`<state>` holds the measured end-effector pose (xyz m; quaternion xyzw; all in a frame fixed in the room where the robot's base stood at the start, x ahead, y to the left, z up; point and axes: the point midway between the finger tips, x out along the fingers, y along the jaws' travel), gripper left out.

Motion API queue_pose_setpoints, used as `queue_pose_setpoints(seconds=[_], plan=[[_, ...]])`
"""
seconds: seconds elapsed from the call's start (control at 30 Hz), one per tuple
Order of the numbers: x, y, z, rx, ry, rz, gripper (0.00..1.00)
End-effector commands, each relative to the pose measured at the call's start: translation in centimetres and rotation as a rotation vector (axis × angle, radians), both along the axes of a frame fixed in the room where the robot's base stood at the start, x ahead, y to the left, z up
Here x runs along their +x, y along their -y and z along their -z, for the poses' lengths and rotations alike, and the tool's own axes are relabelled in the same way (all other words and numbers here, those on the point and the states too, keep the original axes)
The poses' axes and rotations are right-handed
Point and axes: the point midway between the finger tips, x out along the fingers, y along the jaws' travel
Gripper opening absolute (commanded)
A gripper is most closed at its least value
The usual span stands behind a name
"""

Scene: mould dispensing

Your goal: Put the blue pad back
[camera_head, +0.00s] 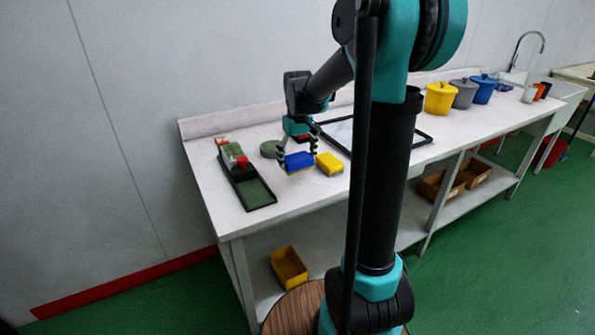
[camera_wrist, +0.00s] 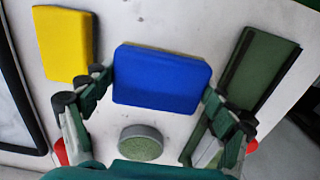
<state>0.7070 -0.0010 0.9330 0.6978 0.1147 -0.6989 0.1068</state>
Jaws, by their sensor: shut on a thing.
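The blue pad (camera_head: 299,161) is between the fingers of my gripper (camera_head: 297,158) over the white table, near its front edge. In the wrist view the blue pad (camera_wrist: 160,79) fills the space between the two fingertips of my gripper (camera_wrist: 158,92), which are shut on its left and right sides. I cannot tell whether the pad touches the table. A yellow pad (camera_head: 330,164) lies just to its right in the head view, and it shows at the upper left in the wrist view (camera_wrist: 65,43).
A dark tray with a green surface (camera_head: 256,193) lies left of the gripper. A round grey-green disc (camera_head: 269,149) sits behind. A black-framed panel (camera_head: 341,133) lies behind on the right. Yellow, grey and blue pots (camera_head: 440,98) stand farther right. A yellow bin (camera_head: 289,267) is below.

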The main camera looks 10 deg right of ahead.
Motion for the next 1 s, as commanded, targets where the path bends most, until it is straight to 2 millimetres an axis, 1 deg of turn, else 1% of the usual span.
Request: queue_pose_setpoints(seconds=[0.17,0.3,0.4,0.8,0.83,0.93,1.0], plan=[[0.0,0.0,1.4,0.000,0.000,0.000,0.49],[0.0,0.0,3.3,0.000,0.000,0.000,0.49],[0.0,0.0,4.3,0.000,0.000,0.000,0.49],[0.0,0.0,4.7,0.000,0.000,0.000,0.49],[0.0,0.0,4.7,0.000,0.000,0.000,0.88],[0.0,0.0,4.7,0.000,0.000,0.000,1.00],[0.0,0.0,4.7,0.000,0.000,0.000,1.00]])
